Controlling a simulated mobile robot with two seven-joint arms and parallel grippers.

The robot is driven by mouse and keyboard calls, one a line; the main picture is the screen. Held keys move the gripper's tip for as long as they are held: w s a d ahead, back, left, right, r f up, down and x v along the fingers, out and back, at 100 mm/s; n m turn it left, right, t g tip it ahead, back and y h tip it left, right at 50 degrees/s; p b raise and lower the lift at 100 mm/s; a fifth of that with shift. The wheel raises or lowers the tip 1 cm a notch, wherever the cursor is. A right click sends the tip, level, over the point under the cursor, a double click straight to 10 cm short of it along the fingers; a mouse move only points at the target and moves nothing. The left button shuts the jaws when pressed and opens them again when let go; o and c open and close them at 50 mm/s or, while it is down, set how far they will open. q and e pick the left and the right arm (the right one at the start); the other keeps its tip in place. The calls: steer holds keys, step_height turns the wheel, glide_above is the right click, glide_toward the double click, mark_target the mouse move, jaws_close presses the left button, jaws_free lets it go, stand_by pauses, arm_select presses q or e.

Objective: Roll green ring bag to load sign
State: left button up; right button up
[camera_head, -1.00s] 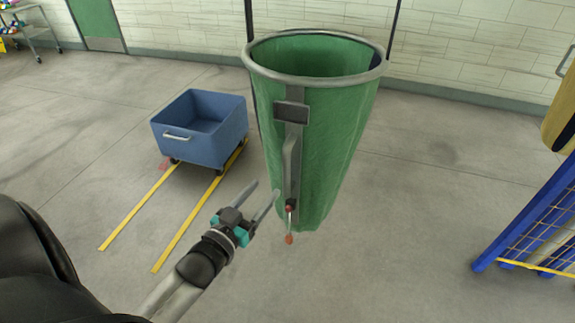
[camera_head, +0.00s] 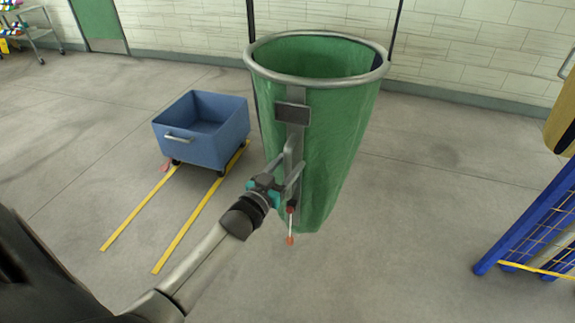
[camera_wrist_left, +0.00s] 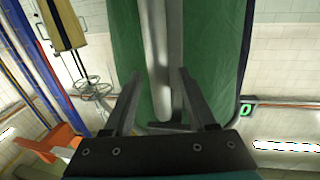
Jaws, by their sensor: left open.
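The green ring bag (camera_head: 335,140) hangs from a grey metal ring in the middle of the head view. A grey vertical handle bar (camera_head: 292,150) runs down its front below a small dark plate (camera_head: 293,113). My left gripper (camera_head: 288,172) is open at the lower part of this bar. In the left wrist view the open fingers (camera_wrist_left: 154,100) stand on either side of the grey bar (camera_wrist_left: 158,50), with the green bag (camera_wrist_left: 215,50) behind it. Contact cannot be told. My right gripper is not in view. No load sign can be made out.
A blue wheeled tub (camera_head: 203,130) stands left of the bag, by two yellow floor lines (camera_head: 190,225). A blue frame with yellow netting (camera_head: 530,225) stands at the right edge. The grey floor (camera_head: 400,260) between bag and frame is clear.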

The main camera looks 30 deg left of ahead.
arm_select(q)
jaws_close()
stand_by(0.4)
stand_by(1.0)
